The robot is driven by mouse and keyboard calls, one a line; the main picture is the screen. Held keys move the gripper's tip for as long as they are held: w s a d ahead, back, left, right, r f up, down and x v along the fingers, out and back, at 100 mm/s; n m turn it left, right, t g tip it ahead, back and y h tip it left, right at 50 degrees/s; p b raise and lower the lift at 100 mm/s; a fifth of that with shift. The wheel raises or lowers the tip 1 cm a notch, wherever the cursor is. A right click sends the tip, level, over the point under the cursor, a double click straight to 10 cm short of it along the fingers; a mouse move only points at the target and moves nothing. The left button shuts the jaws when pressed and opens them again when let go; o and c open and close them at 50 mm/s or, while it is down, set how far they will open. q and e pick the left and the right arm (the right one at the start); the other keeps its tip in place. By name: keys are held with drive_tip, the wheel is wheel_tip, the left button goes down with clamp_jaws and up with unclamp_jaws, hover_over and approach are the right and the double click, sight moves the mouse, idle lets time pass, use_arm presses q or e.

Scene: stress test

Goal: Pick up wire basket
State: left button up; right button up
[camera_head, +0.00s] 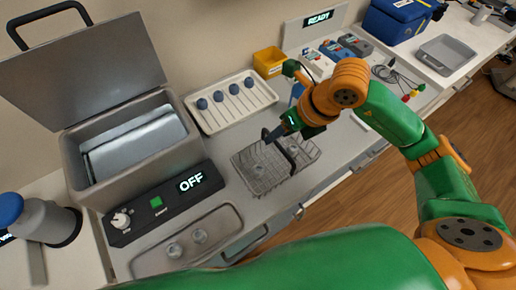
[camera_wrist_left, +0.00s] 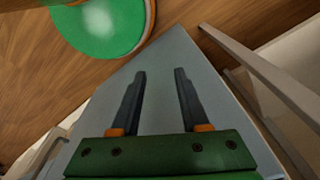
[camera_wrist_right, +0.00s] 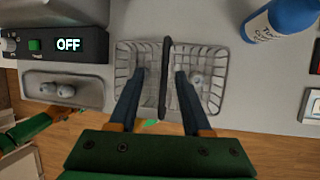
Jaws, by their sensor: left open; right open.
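The wire basket (camera_head: 262,176) stands on the bench, a grey mesh box with a dark handle bar across its middle. It also shows in the right wrist view (camera_wrist_right: 212,62), with a small round pale thing seen through or in its right half. My right gripper (camera_head: 276,136) is open above the basket. In the right wrist view its fingers (camera_wrist_right: 160,74) lie on either side of the dark handle (camera_wrist_right: 167,85); whether they touch it I cannot tell. My left gripper (camera_wrist_left: 160,72) is open and empty, away from the basket, over a grey surface.
An open-lidded bath (camera_head: 185,167) with an OFF panel stands left of the basket. A tray with round knobs (camera_head: 245,84) lies behind, a metal tray (camera_head: 215,218) in front left. A blue bottle (camera_wrist_right: 285,18) stands right of the basket. The bench's front edge is close.

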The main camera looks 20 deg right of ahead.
sight(279, 145)
wheel_tip(279, 145, down, 5)
drive_tip(key=shift+f+p, duration=0.1)
drive_tip(key=shift+p, duration=0.75)
drive_tip(key=shift+w+a, duration=0.1)
drive_tip(key=shift+a, duration=0.1)
drive_tip(key=shift+s+d, duration=0.25)
drive_tip(key=shift+s, duration=0.05)
use_arm(q)
drive_tip(key=shift+s+d+r, duration=0.75)
drive_tip(key=shift+d+r, duration=0.05)
drive_tip(key=shift+r, duration=0.2)
drive_tip(key=shift+w+a+f+b, duration=0.1)
drive_tip(key=shift+a+f+b, duration=0.1)
drive_tip(key=shift+b, duration=0.25)
use_arm(e)
drive_tip(key=shift+w+a+f, duration=0.15)
drive_tip(key=shift+w, duration=0.05)
use_arm(q)
drive_tip(key=shift+d, duration=0.1)
use_arm(e)
drive_tip(key=shift+s, duration=0.1)
drive_tip(key=shift+c, duration=0.4)
clamp_jaws()
